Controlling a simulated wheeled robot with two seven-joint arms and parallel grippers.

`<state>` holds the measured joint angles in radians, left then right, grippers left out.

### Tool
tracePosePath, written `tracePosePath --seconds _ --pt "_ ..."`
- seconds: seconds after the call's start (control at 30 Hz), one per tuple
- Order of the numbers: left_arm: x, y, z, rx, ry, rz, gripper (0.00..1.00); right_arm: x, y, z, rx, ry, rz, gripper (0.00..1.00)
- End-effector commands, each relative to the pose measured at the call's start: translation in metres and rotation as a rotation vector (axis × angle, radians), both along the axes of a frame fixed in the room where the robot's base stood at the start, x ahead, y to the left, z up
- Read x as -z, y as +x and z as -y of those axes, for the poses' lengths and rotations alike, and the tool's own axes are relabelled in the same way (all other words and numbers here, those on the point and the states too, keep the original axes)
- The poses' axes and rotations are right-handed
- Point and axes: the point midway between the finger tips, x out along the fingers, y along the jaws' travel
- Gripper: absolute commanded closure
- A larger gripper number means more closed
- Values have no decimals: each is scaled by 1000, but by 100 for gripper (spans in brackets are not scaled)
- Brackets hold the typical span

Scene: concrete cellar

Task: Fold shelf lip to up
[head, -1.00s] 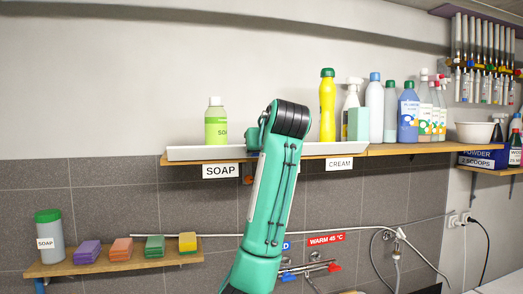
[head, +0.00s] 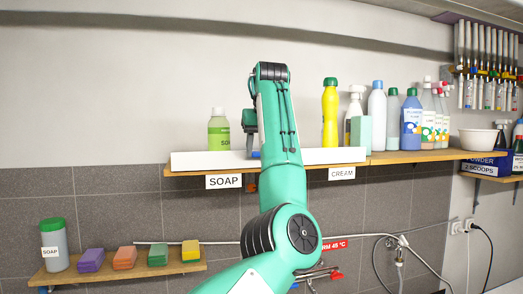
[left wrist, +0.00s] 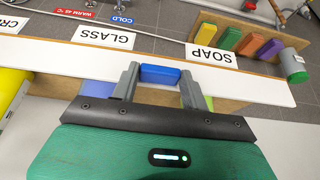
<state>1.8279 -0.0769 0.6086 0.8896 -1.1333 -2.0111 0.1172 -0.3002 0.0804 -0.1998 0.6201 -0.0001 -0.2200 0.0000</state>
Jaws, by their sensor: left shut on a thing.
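The shelf lip (head: 215,162) is a long white strip along the front of the wooden shelf. In the head view its broad face shows toward me and looks about upright; its exact angle is hard to tell. In the left wrist view the lip (left wrist: 55,58) runs across the picture, with a blue tab (left wrist: 160,73) on it. My left gripper (left wrist: 160,80) has its two grey fingers on either side of the tab and is shut on it. In the head view my arm hides part of the lip and most of the left gripper (head: 252,151). My right gripper is not in view.
A green soap bottle (head: 218,133) stands just left of my gripper. A yellow bottle (head: 330,115), a spray bottle (head: 355,100) and several others stand to the right. SOAP (head: 224,181) and CREAM (head: 342,174) labels hang below. A lower shelf (head: 120,270) holds sponges.

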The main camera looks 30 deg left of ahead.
Motion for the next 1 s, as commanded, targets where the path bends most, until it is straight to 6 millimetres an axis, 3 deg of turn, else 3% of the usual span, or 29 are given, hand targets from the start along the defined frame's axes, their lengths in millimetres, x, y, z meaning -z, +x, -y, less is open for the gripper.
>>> tracePosePath --seconds 0.7,0.73,0.83,1.0 --pt "-5 2 -4 -2 -38 -29 77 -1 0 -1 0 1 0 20" --pt "-5 2 -4 -2 -38 -29 53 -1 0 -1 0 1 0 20" --pt "-4 2 -4 -3 -40 -29 33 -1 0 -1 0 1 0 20" --pt "-3 2 -4 -2 -41 -32 33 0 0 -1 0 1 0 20"
